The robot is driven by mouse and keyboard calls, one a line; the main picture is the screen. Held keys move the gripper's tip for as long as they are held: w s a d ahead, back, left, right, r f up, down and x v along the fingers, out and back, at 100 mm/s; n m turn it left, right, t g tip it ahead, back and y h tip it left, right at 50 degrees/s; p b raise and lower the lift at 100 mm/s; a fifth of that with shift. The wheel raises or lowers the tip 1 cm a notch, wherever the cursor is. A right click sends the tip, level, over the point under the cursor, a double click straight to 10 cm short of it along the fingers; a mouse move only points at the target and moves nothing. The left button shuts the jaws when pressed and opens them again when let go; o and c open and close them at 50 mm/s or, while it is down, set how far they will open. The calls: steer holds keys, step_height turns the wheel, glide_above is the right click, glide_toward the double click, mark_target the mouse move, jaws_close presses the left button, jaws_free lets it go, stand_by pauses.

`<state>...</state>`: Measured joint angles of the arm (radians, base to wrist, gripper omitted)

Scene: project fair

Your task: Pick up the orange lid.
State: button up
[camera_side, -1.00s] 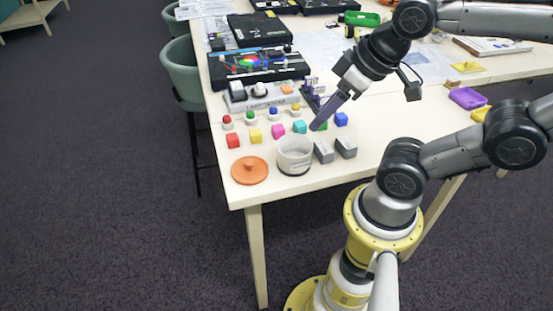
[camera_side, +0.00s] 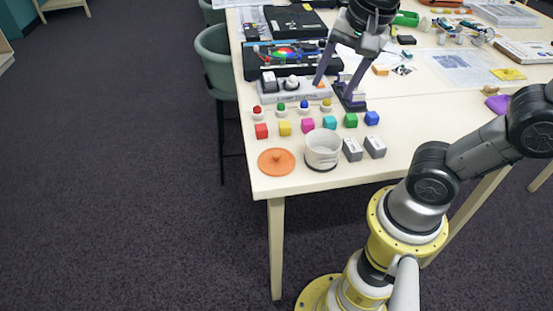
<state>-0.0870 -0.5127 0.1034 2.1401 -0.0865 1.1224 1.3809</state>
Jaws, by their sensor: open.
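The orange lid (camera_side: 270,166) is a flat round disc with a small knob on top. It lies near the front left corner of the table, just left of the white pot. My gripper (camera_side: 332,92) is behind it and to its right, above the back of the small-object area, near the grey switch box. Its two dark fingers point down, spread apart, with nothing between them. The lid is fully visible and apart from the gripper.
The white pot (camera_side: 322,150) stands right of the lid, with two grey blocks (camera_side: 352,150) beside it. A row of coloured cubes (camera_side: 307,126) and several small domed pieces lie behind. The switch box (camera_side: 294,91) and black cases stand further back. The table's front edge is close.

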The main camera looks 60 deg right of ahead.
steer(key=w+a+f+m+g, duration=0.2)
steer(key=w+a+m, duration=0.15)
steer(key=w, duration=0.35)
steer(key=g+h, duration=0.1)
glide_above(276, 154)
step_height(276, 154, down, 11)
steer(key=shift+s+a+f, duration=0.1)
steer(key=shift+a, duration=0.05)
steer(key=shift+f, duration=2.8)
steer(key=shift+c, duration=0.3)
jaws_close()
